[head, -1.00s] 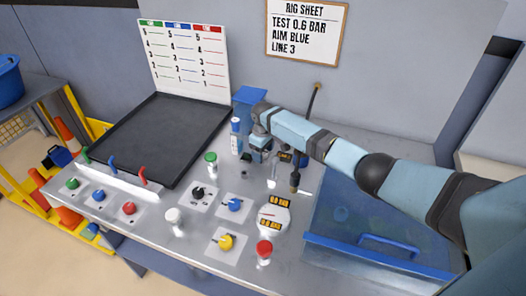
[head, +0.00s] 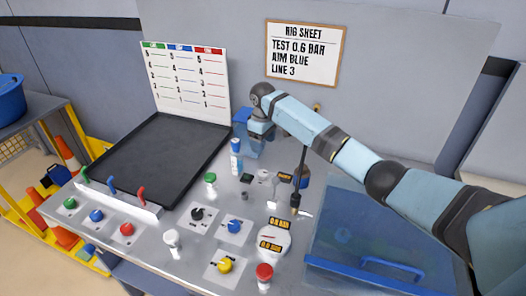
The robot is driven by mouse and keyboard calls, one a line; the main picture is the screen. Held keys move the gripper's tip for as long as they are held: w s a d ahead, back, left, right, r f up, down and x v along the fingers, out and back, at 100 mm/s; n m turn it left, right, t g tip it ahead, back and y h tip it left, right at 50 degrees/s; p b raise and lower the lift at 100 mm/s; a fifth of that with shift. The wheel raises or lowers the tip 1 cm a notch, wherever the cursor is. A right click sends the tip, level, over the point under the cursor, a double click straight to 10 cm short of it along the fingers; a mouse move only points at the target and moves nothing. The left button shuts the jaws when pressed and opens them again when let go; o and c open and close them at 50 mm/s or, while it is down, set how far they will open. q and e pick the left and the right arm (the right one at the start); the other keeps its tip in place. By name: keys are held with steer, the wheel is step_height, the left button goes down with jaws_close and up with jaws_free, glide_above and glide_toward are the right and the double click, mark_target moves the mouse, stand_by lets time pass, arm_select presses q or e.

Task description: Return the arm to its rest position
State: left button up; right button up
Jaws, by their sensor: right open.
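My right arm comes in from the right edge and reaches over the bench. Its gripper (head: 259,136) hangs at the far end of the arm, near the blue container (head: 242,118) at the back of the bench. The gripper is open, and I see nothing held in it. A white and blue bottle (head: 236,157) stands upright just left of and below the gripper in the picture. It looks apart from the gripper. My left gripper is not in view.
A blue lid (head: 345,225) lies under my forearm. A rig sheet (head: 305,55) hangs on the wall.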

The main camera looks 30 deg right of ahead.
steer(key=shift+r, duration=0.25)
stand_by(0.3)
